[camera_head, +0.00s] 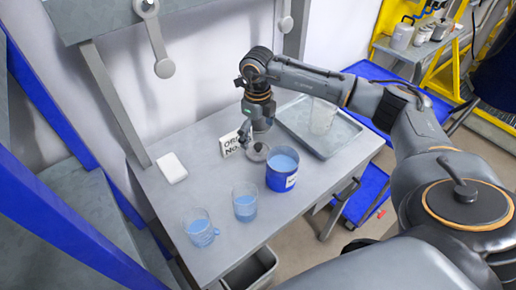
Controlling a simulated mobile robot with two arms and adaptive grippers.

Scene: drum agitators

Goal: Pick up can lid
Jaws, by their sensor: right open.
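The can lid (257,153) is a small grey disc lying on the grey table, just left of and behind the blue can. My left gripper is not in view.
Two clear cups with blue liquid, one (244,203) near the can and one (200,228) at the front, stand on the table (215,187). A white block (172,168), a printed sign (230,145) and a metal tray (345,142) holding a clear beaker (322,117) are also there.

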